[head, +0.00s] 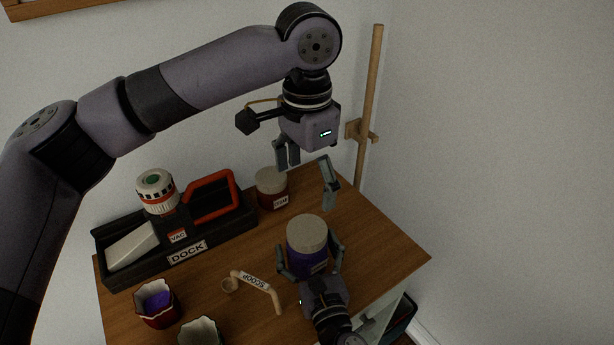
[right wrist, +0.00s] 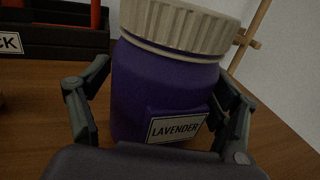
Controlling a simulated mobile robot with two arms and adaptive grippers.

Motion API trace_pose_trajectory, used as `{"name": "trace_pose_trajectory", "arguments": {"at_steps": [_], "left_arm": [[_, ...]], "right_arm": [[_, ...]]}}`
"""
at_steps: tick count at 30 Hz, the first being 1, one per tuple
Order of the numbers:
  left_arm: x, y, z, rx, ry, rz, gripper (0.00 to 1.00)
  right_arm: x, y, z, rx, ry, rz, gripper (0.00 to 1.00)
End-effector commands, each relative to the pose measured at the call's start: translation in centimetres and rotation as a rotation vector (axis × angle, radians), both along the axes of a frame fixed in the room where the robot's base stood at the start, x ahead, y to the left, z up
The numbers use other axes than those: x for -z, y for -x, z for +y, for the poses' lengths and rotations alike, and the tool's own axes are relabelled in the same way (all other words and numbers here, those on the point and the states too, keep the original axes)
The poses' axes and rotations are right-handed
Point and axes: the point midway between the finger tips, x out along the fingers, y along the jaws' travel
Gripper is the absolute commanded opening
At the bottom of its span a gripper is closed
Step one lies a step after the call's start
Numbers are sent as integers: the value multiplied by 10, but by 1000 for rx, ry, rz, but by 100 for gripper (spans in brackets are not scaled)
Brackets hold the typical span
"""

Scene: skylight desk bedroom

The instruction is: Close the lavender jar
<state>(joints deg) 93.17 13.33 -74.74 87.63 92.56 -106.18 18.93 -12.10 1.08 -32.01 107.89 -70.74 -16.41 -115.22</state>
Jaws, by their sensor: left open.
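The lavender jar (head: 306,258) is purple and stands on the wooden desk near its right side. It also shows in the right wrist view (right wrist: 165,90), with its LAVENDER label facing my wrist. A beige ribbed lid (head: 307,232) sits on top of the jar; I cannot tell whether it is tight. My right gripper (head: 309,262) has its fingers on both sides of the jar body, below the lid, and appears closed on it. My left gripper (head: 307,178) is open and empty, pointing down above and slightly behind the lid.
A second beige-lidded jar (head: 271,188), dark red, stands behind. A black dock tray (head: 120,280) with a vacuum and red handle is at the left. A scoop (head: 262,284) and two small pots (head: 158,318), (head: 201,333) lie nearer. A wooden post (head: 368,110) stands behind the desk.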

Motion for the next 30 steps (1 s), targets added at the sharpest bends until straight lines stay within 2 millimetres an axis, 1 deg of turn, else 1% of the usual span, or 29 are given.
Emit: {"name": "trace_pose_trajectory", "arguments": {"at_steps": [10, 14, 17, 24, 30], "left_arm": [[0, 0, 0, 0, 0, 0, 87], [0, 0, 0, 0, 0, 0, 87], [0, 0, 0, 0, 0, 0, 87], [0, 0, 0, 0, 0, 0, 87], [0, 0, 0, 0, 0, 0, 87]], "right_arm": [[0, 0, 0, 0, 0, 0, 88], [1, 8, -2, 0, 1, 2, 88], [2, 22, -6, -1, 1, 3, 88], [2, 66, -19, 0, 2, 4, 88], [1, 93, -27, -3, 5, 2, 88]]}}
